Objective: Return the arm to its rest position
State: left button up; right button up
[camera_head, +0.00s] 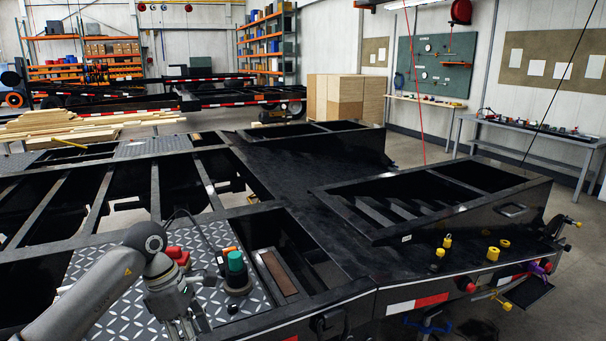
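My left arm comes in from the lower left over the trailer frame (275,170). My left gripper (190,330) points down at the bottom edge, above or beside a diamond-pattern metal plate (105,258). Its fingertips are cut off by the picture's edge, so I cannot tell whether it is open or holds anything. A red object (178,256) and a dark object with a green top (236,268) stand close to the gripper's right and upper side. My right gripper is not in view.
Yellow knobs (493,253) and yellow fittings (447,241) sit at the trailer's right end. Open wells lie between the black beams. A workbench (530,135) is along the right wall. Floor is free at right.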

pick_arm(q)
jog(key=w+d+f+n+t+h, duration=0.2)
jog(key=d+f+n+t+h, duration=0.2)
jog(key=d+f+n+h, duration=0.95)
jog(key=s+a+f+n+t+y, duration=0.1)
jog(key=a+f+n+t+y, duration=0.3)
jog(key=f+n, duration=0.55)
jog(key=s+a+f+n+t+y, duration=0.2)
jog(key=a+f+n+t+y, duration=0.25)
jog(key=f+n, duration=0.55)
jog(key=s+a+f+n+g+y, duration=0.25)
jog(key=s+f+n, duration=0.25)
jog(key=s+f, duration=0.35)
jog(key=s+a+f+n+g+y, duration=0.1)
jog(key=s+a+f+n+y, duration=0.3)
jog(key=s+f, duration=0.45)
jog(key=s+f+n+g, duration=0.3)
jog(key=s+f+n, duration=0.1)
jog(key=s, duration=1)
jog(key=s+f+n+g+y, duration=0.1)
jog(key=s+f+n+g, duration=0.3)
jog(key=s, duration=1.1)
jog(key=shift+s+f, duration=0.2)
jog(key=shift+f, duration=0.4)
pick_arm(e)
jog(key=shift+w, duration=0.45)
pick_arm(q)
jog(key=shift+a+y, duration=0.1)
jog(key=shift+y, duration=0.15)
